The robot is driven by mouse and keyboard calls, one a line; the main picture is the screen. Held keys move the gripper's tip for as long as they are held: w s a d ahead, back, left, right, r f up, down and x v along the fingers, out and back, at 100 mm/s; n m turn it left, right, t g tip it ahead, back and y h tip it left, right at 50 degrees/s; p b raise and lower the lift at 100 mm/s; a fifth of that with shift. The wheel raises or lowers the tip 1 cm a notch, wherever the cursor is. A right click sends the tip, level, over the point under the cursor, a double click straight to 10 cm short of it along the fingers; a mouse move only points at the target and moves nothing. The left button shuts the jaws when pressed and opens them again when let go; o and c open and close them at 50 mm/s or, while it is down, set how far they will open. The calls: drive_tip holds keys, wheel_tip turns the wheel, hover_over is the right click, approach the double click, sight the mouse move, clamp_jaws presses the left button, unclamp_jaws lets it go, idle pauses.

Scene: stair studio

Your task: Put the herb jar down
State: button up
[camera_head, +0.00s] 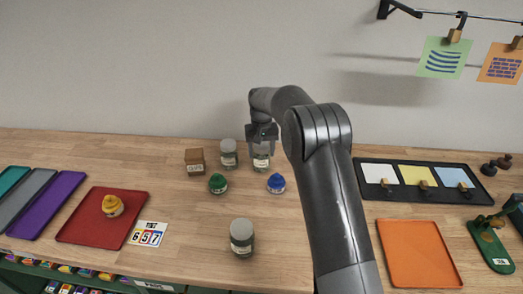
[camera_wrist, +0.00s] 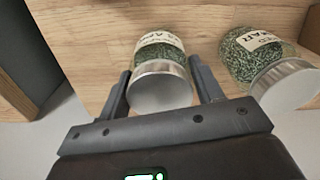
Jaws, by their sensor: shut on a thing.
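A glass herb jar (camera_head: 261,163) with a pale label and grey metal lid is between the fingers of my gripper (camera_head: 262,138) at the back of the wooden counter. In the wrist view, my gripper (camera_wrist: 162,92) is shut on this herb jar (camera_wrist: 160,52), with a finger on each side of its lid. Green flakes show through the glass. It looks upright and at or just above the counter; I cannot tell whether its base touches. A similar jar (camera_head: 229,154) stands to its left and also shows in the wrist view (camera_wrist: 262,62).
A small brown box (camera_head: 195,162), a green-topped pot (camera_head: 218,183) and a blue-topped pot (camera_head: 277,183) stand close by. Another jar (camera_head: 241,238) is nearer the front. A red tray (camera_head: 85,228) lies left, an orange tray (camera_head: 415,255) right. Bare counter (camera_head: 190,215) lies between.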

drive_tip(key=o, duration=1.2)
drive_tip(key=shift+c, duration=0.2)
wheel_tip(320, 180, up, 12)
drive_tip(key=shift+r, duration=0.2)
drive_tip(key=s+d+r+m+t, duration=0.1)
drive_tip(key=s+d+r, duration=0.6)
drive_tip(key=s, duration=0.3)
drive_tip(key=s+d+r+t, duration=0.2)
drive_tip(key=s+d+r, duration=0.5)
drive_tip(key=s, duration=0.2)
drive_tip(key=s+d+f+t, duration=0.1)
drive_tip(key=s+d+f, duration=0.1)
drive_tip(key=s, duration=0.6)
drive_tip(key=s+d+f+m, duration=0.1)
drive_tip(key=s+d+f, duration=0.1)
drive_tip(key=s, duration=0.6)
drive_tip(key=s+d+f+t, duration=0.1)
drive_tip(key=s+d+f, duration=0.2)
drive_tip(key=s, duration=0.5)
drive_tip(key=shift+s+d+m+t, duration=0.3)
drive_tip(key=shift+d, duration=0.5)
